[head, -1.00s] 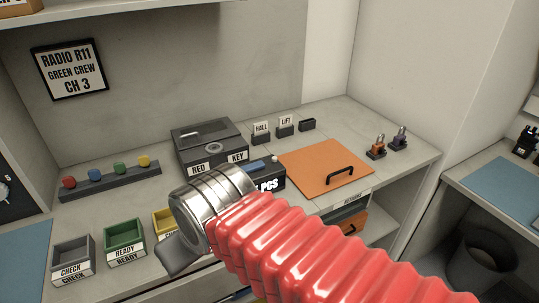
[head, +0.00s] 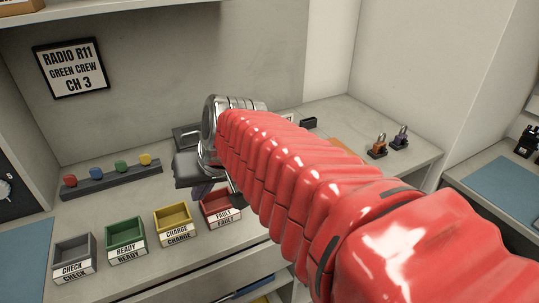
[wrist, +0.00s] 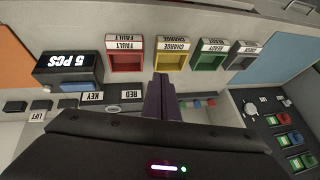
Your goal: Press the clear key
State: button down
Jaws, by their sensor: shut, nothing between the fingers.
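A dark counting unit (wrist: 68,66) with a lit display reading "5 PCS" shows at the left of the wrist view, which is upside down. A blue key or bar (wrist: 72,87) is on its face; I cannot read any label on it. In the head view my arm hides this unit. In the head view the finger ends (head: 203,190) show small, above the bench behind the charge and fault trays.
Check (head: 74,250), ready (head: 125,231), charge (head: 172,217) and fault (head: 221,203) trays line the front of the bench. A rail with coloured knobs (head: 111,179) stands at the back left. An orange panel (wrist: 14,52) lies beside the counting unit. Padlocks (head: 378,146) stand at right.

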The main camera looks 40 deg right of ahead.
jog(key=w+d+r+m+t+h, duration=0.1)
jog(key=w+d+m, duration=0.1)
jog(key=d, duration=1.3)
jog(key=w+d+r+m+t+h, duration=0.1)
jog(key=d+m, duration=0.4)
jog(key=d, duration=0.9)
jog(key=shift+w+d+r+t, duration=0.35)
jog(key=shift+w+r, duration=0.1)
jog(key=shift+w, duration=0.65)
jog(key=shift+f, duration=0.1)
jog(key=shift+f, duration=4.3)
jog(key=shift+f, duration=0.1)
jog(key=shift+f, duration=0.25)
